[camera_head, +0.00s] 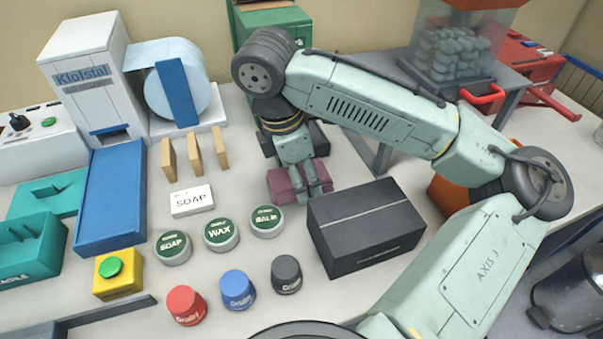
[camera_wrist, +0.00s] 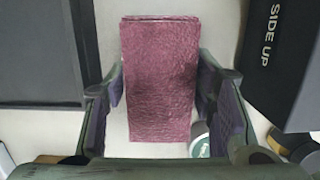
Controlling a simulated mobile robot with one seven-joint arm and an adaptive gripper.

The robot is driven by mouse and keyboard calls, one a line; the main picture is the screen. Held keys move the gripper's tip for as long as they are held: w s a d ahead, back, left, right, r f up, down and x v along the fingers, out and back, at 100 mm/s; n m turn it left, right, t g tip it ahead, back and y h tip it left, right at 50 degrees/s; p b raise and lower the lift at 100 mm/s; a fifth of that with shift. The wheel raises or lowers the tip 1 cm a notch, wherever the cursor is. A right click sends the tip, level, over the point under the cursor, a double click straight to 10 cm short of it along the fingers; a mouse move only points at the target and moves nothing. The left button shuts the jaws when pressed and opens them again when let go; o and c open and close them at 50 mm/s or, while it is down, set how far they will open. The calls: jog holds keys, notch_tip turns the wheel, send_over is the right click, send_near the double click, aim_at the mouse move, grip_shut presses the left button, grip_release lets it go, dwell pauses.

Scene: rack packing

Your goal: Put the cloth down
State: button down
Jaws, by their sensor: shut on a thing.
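The cloth is a folded maroon rectangle (camera_wrist: 160,80) between the two fingers in the wrist view, with its textured top facing the camera. In the head view the cloth (camera_head: 286,184) shows around the fingertips, low over the white worktop behind the dark box. My gripper (camera_head: 312,186) points down and is shut on the cloth; in the wrist view its fingers (camera_wrist: 162,85) press on the cloth's left and right sides. I cannot tell whether the cloth's underside touches the worktop.
A black box (camera_head: 366,227) stands close in front of the cloth. Round tins, including the balm tin (camera_head: 267,220), lie to the left. A white soap box (camera_head: 192,200) and several wooden blocks (camera_head: 194,150) stand farther left. A dark flat tray (camera_wrist: 40,55) is beside the cloth in the wrist view.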

jog(key=shift+s+f, duration=0.1)
jog(key=shift+f, duration=0.2)
jog(key=shift+s+f, duration=0.1)
jog(key=shift+f, duration=0.15)
jog(key=c, duration=1.1)
grip_release()
jog(key=shift+f, duration=0.1)
jog(key=shift+o, duration=0.6)
jog(key=shift+f, duration=0.1)
jog(key=shift+r, duration=0.2)
jog(key=w+v, duration=0.1)
jog(key=v, duration=1.2)
jog(key=shift+s, duration=0.35)
